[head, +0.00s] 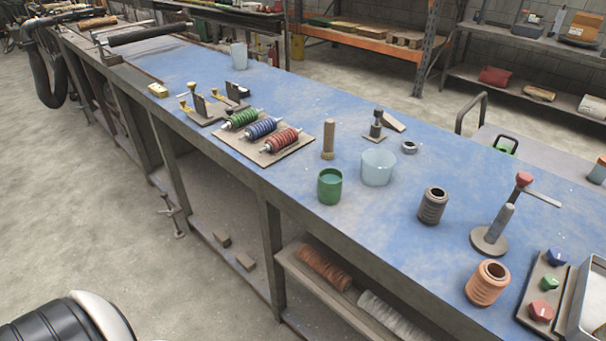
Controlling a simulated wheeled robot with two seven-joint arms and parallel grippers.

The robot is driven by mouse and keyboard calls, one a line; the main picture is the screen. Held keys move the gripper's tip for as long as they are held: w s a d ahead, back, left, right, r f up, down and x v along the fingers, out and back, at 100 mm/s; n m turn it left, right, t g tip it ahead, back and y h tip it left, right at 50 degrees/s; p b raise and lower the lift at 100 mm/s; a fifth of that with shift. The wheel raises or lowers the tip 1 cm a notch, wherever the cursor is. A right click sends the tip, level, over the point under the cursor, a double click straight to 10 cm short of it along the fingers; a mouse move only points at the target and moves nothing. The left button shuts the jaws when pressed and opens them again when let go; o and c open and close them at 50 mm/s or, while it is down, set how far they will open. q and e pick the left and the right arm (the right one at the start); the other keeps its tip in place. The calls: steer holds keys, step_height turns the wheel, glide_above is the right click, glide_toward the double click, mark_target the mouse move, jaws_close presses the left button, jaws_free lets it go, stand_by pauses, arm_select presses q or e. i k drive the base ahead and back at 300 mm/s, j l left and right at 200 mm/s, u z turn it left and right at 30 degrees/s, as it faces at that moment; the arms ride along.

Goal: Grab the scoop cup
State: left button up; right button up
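Three cup-like vessels stand upright on the blue-topped workbench (300,102). A small green cup (329,187) is near the bench's front edge. A wider, pale translucent cup (378,168) stands just to its right and slightly behind. A second pale translucent cup (239,56) stands far back at the upper left. I cannot tell for certain which of them is the scoop cup. Neither of my grippers is in view.
A wooden brush (329,139) stands behind the green cup. A board with colored spools (267,136) lies to the left. A dark spool (432,205), a copper spool (487,283) and a round-based stand (491,238) are to the right. Bare bench lies between them.

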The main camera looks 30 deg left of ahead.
mark_target(331, 179)
steer(key=u, duration=0.85)
